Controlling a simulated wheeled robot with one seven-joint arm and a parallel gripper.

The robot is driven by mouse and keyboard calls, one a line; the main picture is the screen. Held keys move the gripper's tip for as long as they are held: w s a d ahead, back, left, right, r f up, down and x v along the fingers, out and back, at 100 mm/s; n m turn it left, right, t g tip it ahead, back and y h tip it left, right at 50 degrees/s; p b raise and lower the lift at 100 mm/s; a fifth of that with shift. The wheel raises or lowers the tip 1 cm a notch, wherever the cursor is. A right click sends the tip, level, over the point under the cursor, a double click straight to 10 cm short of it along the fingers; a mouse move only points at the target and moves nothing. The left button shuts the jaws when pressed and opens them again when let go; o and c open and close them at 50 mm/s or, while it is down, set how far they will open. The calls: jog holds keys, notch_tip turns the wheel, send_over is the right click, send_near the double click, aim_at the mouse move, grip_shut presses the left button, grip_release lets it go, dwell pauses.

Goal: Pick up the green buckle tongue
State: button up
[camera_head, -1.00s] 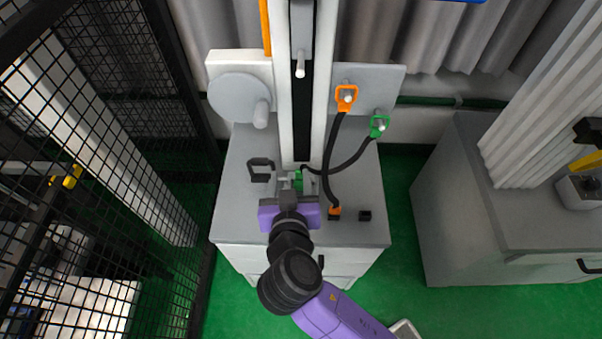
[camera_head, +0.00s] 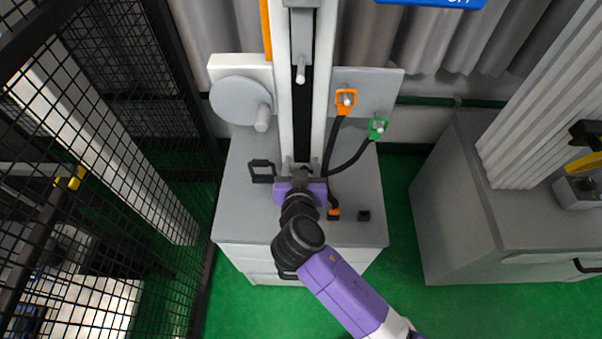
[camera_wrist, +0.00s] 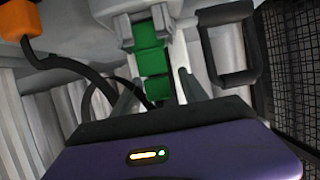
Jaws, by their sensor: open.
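A green block-like piece, which looks like the green buckle tongue (camera_wrist: 151,62), lies between the two fingers of my gripper (camera_wrist: 155,92) in the wrist view. Metallic grey parts border it. In the head view my gripper (camera_head: 300,178) is at the foot of the tower and hides this piece. The jaws are open, one finger on each side of the green; I cannot tell if they touch it. A green loop (camera_head: 378,128) hangs on a peg at the right, with a black strap running down toward the tower foot.
An orange loop (camera_head: 346,101) hangs on another peg; its strap leads to an orange block (camera_head: 333,213) on the grey cabinet (camera_head: 235,220). A small black block (camera_head: 364,215) sits right of it. A black handle (camera_head: 262,171) stands left of my gripper. A mesh fence (camera_head: 110,130) is at left.

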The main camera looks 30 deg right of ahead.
jog(key=c, duration=1.1)
